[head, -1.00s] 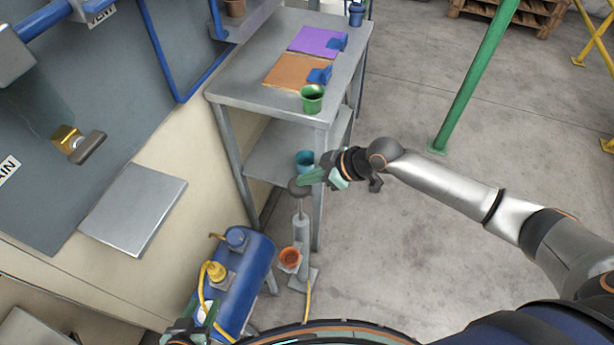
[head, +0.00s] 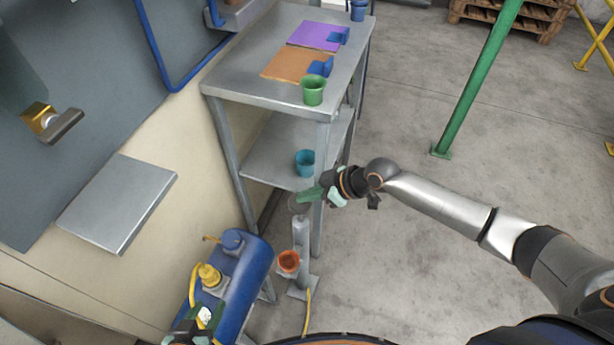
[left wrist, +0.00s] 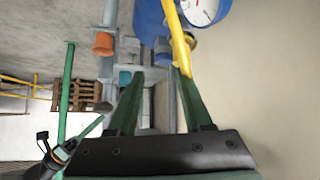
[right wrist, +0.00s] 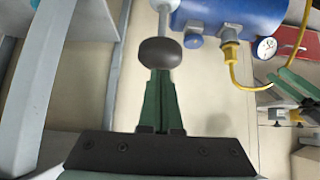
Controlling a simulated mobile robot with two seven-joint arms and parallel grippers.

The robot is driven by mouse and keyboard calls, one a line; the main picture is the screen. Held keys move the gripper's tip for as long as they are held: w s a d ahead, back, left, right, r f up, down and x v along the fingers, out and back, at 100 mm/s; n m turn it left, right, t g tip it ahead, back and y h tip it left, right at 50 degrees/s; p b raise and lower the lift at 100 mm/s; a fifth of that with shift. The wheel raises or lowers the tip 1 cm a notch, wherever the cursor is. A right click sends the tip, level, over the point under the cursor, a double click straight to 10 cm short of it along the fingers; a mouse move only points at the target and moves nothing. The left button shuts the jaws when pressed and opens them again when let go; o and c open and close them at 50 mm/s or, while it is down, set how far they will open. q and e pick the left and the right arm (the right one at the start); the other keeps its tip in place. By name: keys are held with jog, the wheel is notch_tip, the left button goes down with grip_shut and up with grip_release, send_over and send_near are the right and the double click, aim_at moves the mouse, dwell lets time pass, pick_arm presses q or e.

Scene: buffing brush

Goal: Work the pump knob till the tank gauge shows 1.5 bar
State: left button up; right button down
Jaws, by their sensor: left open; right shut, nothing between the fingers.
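The blue tank (head: 245,275) lies left of the pump. Its gauge (left wrist: 200,10) is cut off at the top of the left wrist view; a red needle shows on the white dial, but I cannot read the pressure. My left gripper (left wrist: 160,80) is open, near the gauge.
An orange cup (head: 289,261) is at the pump's side. A yellow hose (right wrist: 238,70) runs from the tank. A grey shelf table (head: 260,92) with a teal cup (head: 305,163) on its lower shelf stands behind the pump.

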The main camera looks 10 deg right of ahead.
jog(key=shift+s+r+p, duration=0.15)
jog(key=shift+r+p, duration=0.15)
jog(key=shift+p, duration=0.1)
notch_tip(320, 180, up, 4)
jog(key=p, duration=0.3)
jog(key=shift+p, duration=0.35)
pick_arm(q)
jog(key=r, duration=0.1)
jog(key=s+r, duration=0.1)
jog(key=r, duration=0.1)
jog(key=shift+s+a, duration=0.15)
jog(key=shift+a, duration=0.2)
pick_arm(e)
jog(key=v, duration=0.9)
jog(key=shift+d, duration=0.35)
pick_arm(q)
jog(key=shift+s+f, duration=0.1)
